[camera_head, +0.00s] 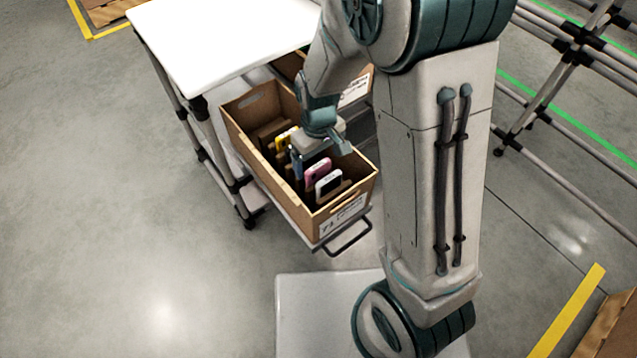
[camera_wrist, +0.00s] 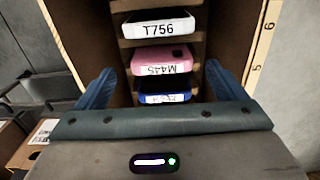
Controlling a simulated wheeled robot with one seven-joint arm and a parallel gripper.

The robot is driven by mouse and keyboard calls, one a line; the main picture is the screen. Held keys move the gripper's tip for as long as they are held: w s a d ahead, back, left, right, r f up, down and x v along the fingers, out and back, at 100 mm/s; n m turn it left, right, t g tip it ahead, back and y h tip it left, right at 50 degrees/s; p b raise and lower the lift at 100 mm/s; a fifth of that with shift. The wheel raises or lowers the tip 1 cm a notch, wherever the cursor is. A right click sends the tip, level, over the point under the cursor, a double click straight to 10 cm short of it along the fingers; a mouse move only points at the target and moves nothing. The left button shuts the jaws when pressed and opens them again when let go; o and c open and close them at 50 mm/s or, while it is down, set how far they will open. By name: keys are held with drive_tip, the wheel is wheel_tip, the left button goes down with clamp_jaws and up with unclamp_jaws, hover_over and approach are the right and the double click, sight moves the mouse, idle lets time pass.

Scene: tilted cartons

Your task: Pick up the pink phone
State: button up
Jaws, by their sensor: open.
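The pink phone (camera_head: 317,171) stands on edge in a slot of a tilted cardboard carton (camera_head: 240,120). In the wrist view the pink phone (camera_wrist: 161,62) shows a label and sits in the middle of a row, between a white phone (camera_wrist: 158,28) and a blue phone (camera_wrist: 165,93). The white phone (camera_head: 328,183) also shows in the head view, nearer the carton's front. My gripper (camera_wrist: 155,88) is open, with one blue finger on each side of the row. The fingers appear apart from the pink phone. In the head view my gripper's fingers are partly hidden behind its own body.
The carton's walls stand close around the phones. A yellow phone (camera_head: 285,139) stands farther back in it. A second carton (camera_head: 357,88) is to the right, partly hidden by my arm. A white tabletop (camera_head: 215,35) lies behind. A wheeled rack (camera_head: 570,60) stands at the right.

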sight(318, 165)
wheel_tip(318, 165, down, 4)
drive_tip(key=shift+s+r+b, duration=0.15)
drive_tip(key=shift+r+b, duration=0.05)
drive_tip(key=shift+b, duration=0.45)
drive_tip(key=shift+r, duration=0.1)
drive_tip(key=c, duration=1)
wheel_tip(318, 165, up, 18)
drive_tip(key=p, duration=0.7)
drive_tip(key=w+d+f+m+p, duration=0.1)
drive_tip(key=w+d+m+p, duration=0.2)
drive_tip(key=d, duration=0.4)
drive_tip(key=w+d+m, duration=0.3)
drive_tip(key=d+m, duration=0.2)
drive_tip(key=d, duration=0.1)
drive_tip(key=w+a+f+n+b, duration=0.1)
drive_tip(key=w+f+b, duration=0.3)
drive_tip(key=f, duration=0.2)
wheel_tip(318, 165, up, 16)
drive_tip(key=s+p, duration=0.2)
drive_tip(key=p, duration=2.4)
drive_tip(key=shift+s+a, duration=0.15)
